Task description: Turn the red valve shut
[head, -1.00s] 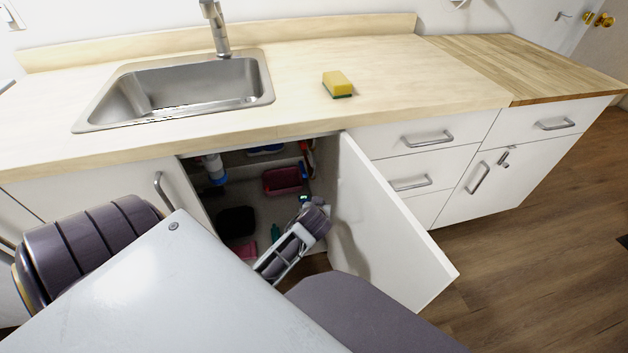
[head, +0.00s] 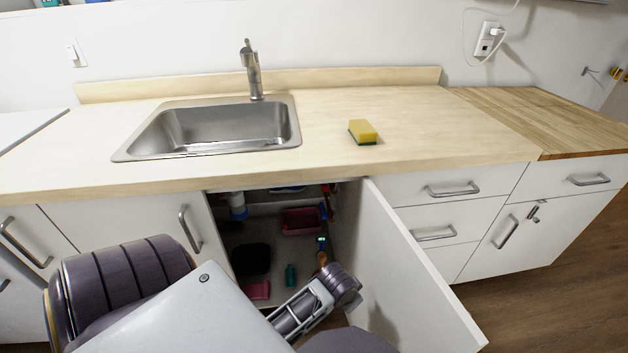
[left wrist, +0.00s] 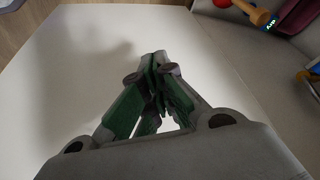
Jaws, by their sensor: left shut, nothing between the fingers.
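A narrow red shape (head: 331,203) shows high at the right side inside the open cabinet under the sink; it is too small to tell whether it is the red valve. In the left wrist view a bit of something red (left wrist: 222,3) is cut off by the top edge; I cannot tell what it is. My left gripper (left wrist: 158,62) is shut and empty, its green-padded fingers together in front of the white cabinet door's face. In the head view my left arm reaches to the cabinet opening; its fingertips are not clear there. My right gripper is not in view.
The open cabinet door (head: 420,275) stands just right of my arm. Inside the cabinet are a pink bin (head: 300,222), a dark item (head: 251,259), a teal bottle (head: 290,275) and a white-and-blue pipe (head: 237,204). The counter above holds a sink (head: 215,125) and a yellow sponge (head: 362,131).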

